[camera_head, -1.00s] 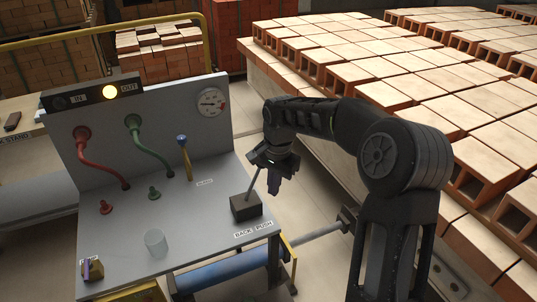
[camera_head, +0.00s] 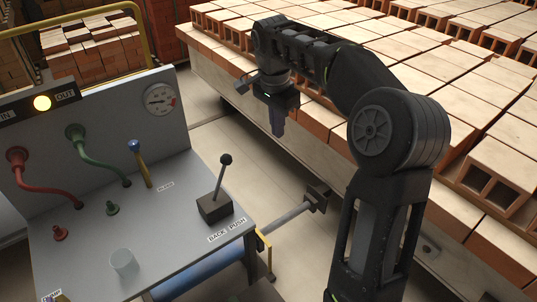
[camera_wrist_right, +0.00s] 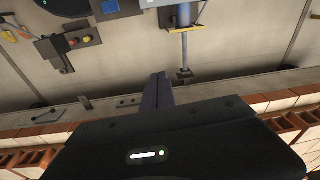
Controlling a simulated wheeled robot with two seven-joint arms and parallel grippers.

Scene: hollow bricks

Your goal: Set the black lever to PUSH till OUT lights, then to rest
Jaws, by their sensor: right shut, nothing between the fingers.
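The black lever (camera_head: 220,178) has a round black knob on a thin shaft. It rises from a dark base block (camera_head: 214,207) on the grey panel bench and leans a little to the right. The label BACK PUSH (camera_head: 227,230) is on the bench edge below it. My left gripper is not in view.
The bench has red (camera_head: 17,155) and green (camera_head: 76,132) hoses, a blue-topped handle (camera_head: 139,158), a gauge (camera_head: 159,98) and a clear cylinder (camera_head: 124,262). A long stack of hollow bricks (camera_head: 400,60) lies behind and right of my right arm. Floor shows between bench and stack.

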